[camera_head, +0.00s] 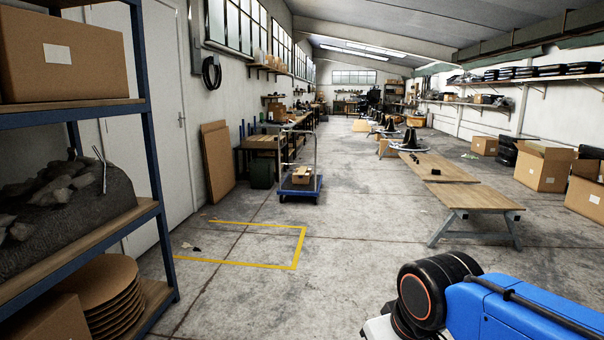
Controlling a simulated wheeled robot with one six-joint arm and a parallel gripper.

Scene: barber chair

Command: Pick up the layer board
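No single thing is clearly marked as the layer board. Flat brown boards (217,163) lean upright against the left wall beside the white door. A stack of round brown boards (112,290) lies on the lowest level of the shelf at the left; its lower left is partly hidden by a cardboard box. My blue arm with a black joint shows at the bottom right. My gripper is out of view, so its state and what it may hold do not show.
A blue-framed shelf (152,140) stands close at left. Yellow floor tape (300,247) marks a corner ahead. A blue cart (300,188) with a box stands farther on. A wooden table (473,195) and open cardboard boxes (543,167) are at right. The middle floor is clear.

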